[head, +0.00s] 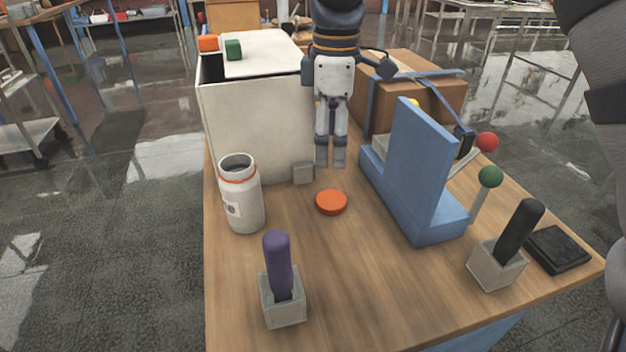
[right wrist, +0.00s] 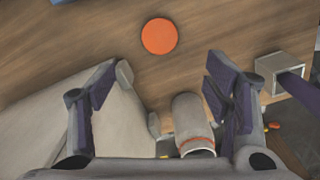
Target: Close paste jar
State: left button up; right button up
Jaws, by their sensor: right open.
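The white paste jar (head: 242,200) stands upright and open on the wooden table, with an orange ring near its dark mouth. It also shows at the bottom of the right wrist view (right wrist: 190,115). The orange lid (head: 331,202) lies flat on the table to the right of the jar, apart from it; the right wrist view shows it beyond the fingers (right wrist: 159,36). My right gripper (head: 330,160) hangs fingers down above the table, behind the lid in the head view. Its fingers are spread and empty in the right wrist view (right wrist: 165,82). My left gripper is out of view.
A white box (head: 258,125) stands behind the jar, with a small grey block (head: 302,172) beside it. A blue stand (head: 415,180) is right of the lid. Holders with a purple handle (head: 278,265) and a black handle (head: 520,230) stand in front. A cardboard box (head: 400,85) sits behind.

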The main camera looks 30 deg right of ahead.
send_over(328, 199)
jog(key=f, duration=0.6)
jog(key=shift+s+f, duration=0.35)
jog(key=shift+f, duration=0.1)
jog(key=f, duration=0.3)
jog(key=f+b, duration=0.1)
jog(key=f, duration=0.1)
jog(key=shift+w, duration=0.35)
jog(key=c, duration=0.8)
